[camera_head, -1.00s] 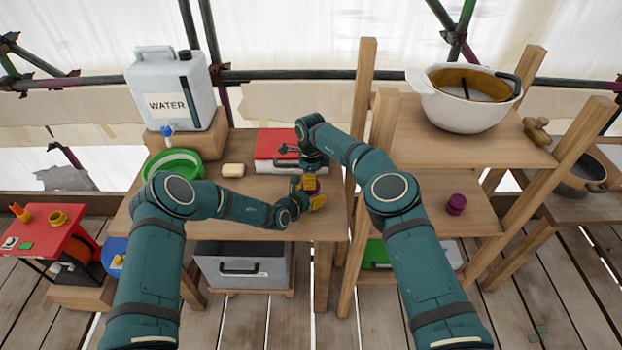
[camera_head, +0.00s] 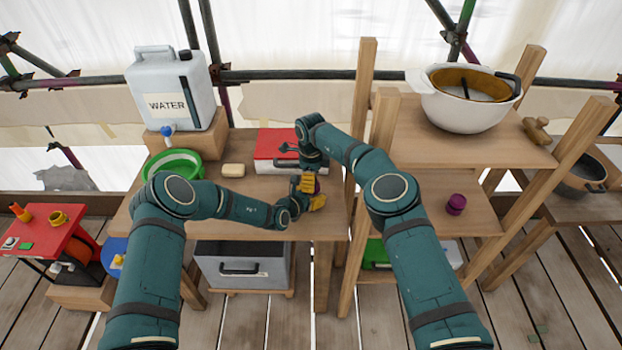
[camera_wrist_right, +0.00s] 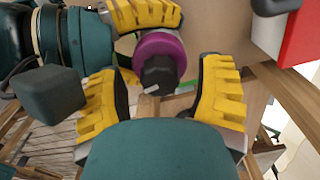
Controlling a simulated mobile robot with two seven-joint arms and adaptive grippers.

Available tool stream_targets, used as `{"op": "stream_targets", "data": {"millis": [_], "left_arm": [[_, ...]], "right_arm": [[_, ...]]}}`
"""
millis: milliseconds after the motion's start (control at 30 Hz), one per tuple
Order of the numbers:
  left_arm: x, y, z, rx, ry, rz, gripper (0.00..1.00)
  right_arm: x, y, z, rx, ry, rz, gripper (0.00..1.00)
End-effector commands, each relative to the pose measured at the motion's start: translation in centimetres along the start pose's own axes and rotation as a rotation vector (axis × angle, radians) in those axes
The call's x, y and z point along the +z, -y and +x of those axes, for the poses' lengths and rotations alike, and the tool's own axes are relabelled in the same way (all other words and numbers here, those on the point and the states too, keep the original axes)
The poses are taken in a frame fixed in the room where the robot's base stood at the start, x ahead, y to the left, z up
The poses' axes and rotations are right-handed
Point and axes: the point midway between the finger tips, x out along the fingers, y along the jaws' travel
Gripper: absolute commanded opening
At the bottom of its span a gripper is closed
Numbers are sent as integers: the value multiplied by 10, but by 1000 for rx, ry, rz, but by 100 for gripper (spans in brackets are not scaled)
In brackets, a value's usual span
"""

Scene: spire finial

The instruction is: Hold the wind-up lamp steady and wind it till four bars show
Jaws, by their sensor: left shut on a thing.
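The wind-up lamp appears as a purple round body (camera_wrist_right: 160,48) with a dark ridged knob (camera_wrist_right: 158,72) facing the camera in the right wrist view. Its bars cannot be read. My left gripper (camera_head: 315,201) is shut on the lamp above the middle table; one yellow finger shows at the lamp's edge in the right wrist view (camera_wrist_right: 142,13). My right gripper (camera_wrist_right: 166,76) is open, its yellow fingers on either side of the knob with gaps showing. In the head view the right gripper (camera_head: 305,184) hangs over the lamp and mostly hides it.
A red-and-white box (camera_head: 275,147), cream soap (camera_head: 233,170) and green bowl (camera_head: 172,163) are on the table, near the water container (camera_head: 172,88). A shelf on the right bears a white pot (camera_head: 462,112) and a purple jar (camera_head: 456,204).

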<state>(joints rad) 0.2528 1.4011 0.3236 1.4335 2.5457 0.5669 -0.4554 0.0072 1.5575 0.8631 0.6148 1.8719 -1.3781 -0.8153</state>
Motion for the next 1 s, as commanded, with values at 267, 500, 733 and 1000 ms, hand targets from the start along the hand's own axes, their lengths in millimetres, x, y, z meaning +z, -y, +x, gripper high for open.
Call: {"op": "stream_targets", "data": {"millis": [267,500,733,1000], "left_arm": [[1,0,0,1,1,0,17],[1,-1,0,1,1,0,17],[1,-1,0,1,1,0,17],[1,0,0,1,1,0,17]], "right_arm": [[0,1,-18,-2,1,0,67],[0,0,-66,-3,1,-1,67],[0,0,-105,-1,1,1,67],[0,0,-120,0,0,0,67]]}}
